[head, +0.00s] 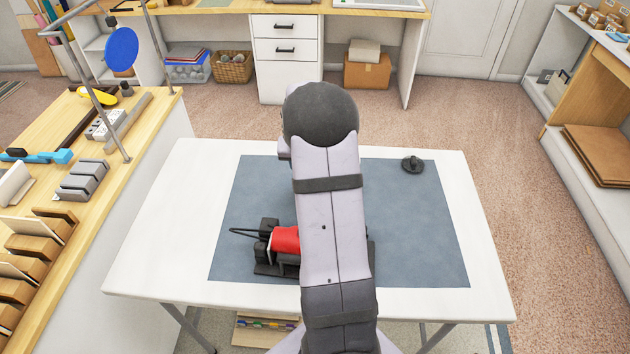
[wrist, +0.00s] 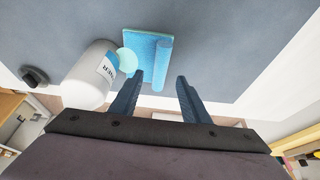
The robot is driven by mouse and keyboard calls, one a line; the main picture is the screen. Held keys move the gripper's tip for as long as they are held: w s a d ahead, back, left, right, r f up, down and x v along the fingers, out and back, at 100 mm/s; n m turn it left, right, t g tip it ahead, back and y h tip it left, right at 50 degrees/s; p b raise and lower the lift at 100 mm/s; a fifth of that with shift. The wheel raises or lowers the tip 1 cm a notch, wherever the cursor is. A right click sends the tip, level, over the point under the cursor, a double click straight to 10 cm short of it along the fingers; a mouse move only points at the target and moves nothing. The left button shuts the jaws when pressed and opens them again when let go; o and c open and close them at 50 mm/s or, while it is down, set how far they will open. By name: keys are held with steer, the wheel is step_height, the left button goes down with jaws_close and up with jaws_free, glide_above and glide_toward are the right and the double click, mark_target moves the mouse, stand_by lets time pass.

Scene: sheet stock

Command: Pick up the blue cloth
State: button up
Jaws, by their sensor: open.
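The blue cloth (wrist: 140,50) shows in the wrist view as a light blue folded piece with a rolled-looking right edge, lying on the grey-blue mat (wrist: 225,45). It is just beyond my fingertips. My gripper (wrist: 160,76) is open, and nothing is between its fingers. The left finger points toward the cloth's near part, and the right finger lies to the right of it. I cannot tell the height of the fingers over the mat. In the head view my arm hides the cloth and the gripper.
A black knob-like object (head: 413,165) sits at the mat's far right. A red and black device (head: 285,240) stands left of my arm. The mat's right side is clear.

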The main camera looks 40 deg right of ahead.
steer(key=shift+f, duration=0.1)
steer(key=shift+p+x, duration=1.1)
steer(key=shift+x, duration=1.4)
steer(key=shift+w, duration=0.1)
jaws_close()
